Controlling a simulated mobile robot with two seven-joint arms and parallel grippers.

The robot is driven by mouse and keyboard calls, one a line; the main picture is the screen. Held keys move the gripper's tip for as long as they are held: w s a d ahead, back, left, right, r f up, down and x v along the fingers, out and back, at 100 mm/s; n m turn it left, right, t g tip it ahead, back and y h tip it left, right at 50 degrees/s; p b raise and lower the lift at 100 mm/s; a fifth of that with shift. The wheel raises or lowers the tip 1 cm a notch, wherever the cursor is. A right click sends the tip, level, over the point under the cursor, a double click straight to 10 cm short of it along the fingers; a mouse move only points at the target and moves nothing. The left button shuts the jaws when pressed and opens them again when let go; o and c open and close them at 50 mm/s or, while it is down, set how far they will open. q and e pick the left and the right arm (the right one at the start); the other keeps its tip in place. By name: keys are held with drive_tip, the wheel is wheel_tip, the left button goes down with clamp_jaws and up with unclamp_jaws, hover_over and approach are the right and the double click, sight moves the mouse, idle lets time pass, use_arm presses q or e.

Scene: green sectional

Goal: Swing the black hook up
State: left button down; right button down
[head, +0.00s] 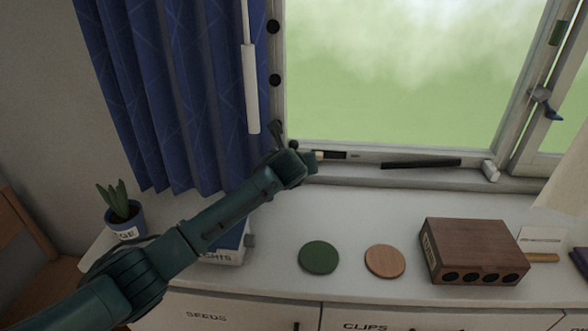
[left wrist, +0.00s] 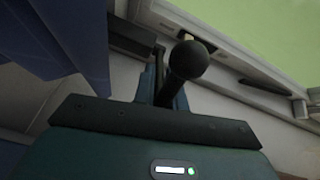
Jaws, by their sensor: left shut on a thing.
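My left gripper (head: 298,160) is at the lower left corner of the window frame, reaching in from the left. It is shut on a dark piece that I take to be the black hook (head: 278,132), whose thin end sticks up and left beside the curtain. In the left wrist view a round black knob on a short stem (left wrist: 188,60) stands at the fingers (left wrist: 163,88), and a dark bar runs off to the upper left. The fingers hide part of the hook, so its exact angle is unclear. My right gripper is not in view.
A blue curtain (head: 165,90) hangs left of the window. A black bar (head: 420,163) lies along the sill. A potted plant (head: 121,208), a green disc (head: 318,257), a wooden disc (head: 385,261) and a brown box (head: 472,251) stand on the white cabinet top (head: 350,215).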

use_arm(q)
drive_tip(key=shift+w+a+r+g, duration=0.1)
drive_tip(key=shift+w+r+g, duration=0.1)
drive_tip(key=shift+g, duration=0.1)
drive_tip(key=c, duration=1.5)
unclamp_jaws()
drive_tip(key=shift+s, duration=0.1)
drive_tip(key=b+v, duration=0.1)
drive_tip(key=v, duration=1.2)
